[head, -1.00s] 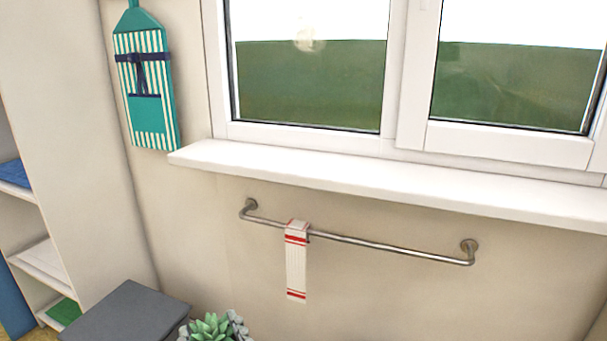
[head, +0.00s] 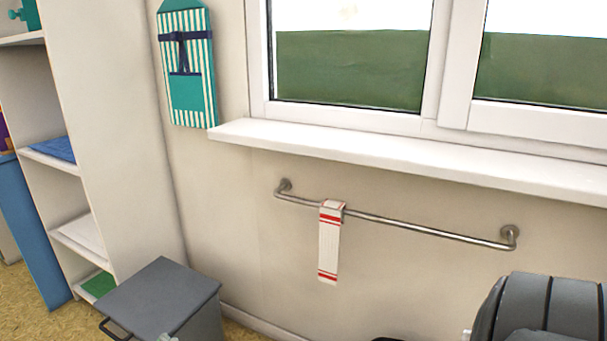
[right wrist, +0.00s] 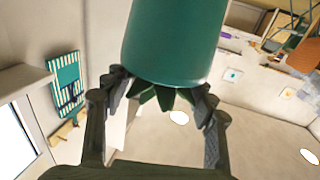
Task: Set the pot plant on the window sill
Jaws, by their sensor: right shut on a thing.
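The pot plant's teal pot (right wrist: 175,40) fills the top middle of the right wrist view, with dark green pointed leaves (right wrist: 160,97) showing below it in the picture. My right gripper (right wrist: 162,88) is shut on the pot plant, with a finger on each side. In the head view, only a pale leafy tip (head: 166,338) shows at the bottom edge, probably the plant's. The white window sill (head: 400,158) runs under the window, its visible top bare. My left gripper is not in view.
A metal rail (head: 420,228) with a red-striped towel (head: 329,245) is fixed below the sill. A striped apron-shaped board (head: 187,70) hangs left of the window. A grey bin (head: 165,295) and shelves (head: 85,235) stand at left. My dark arm link fills the lower right.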

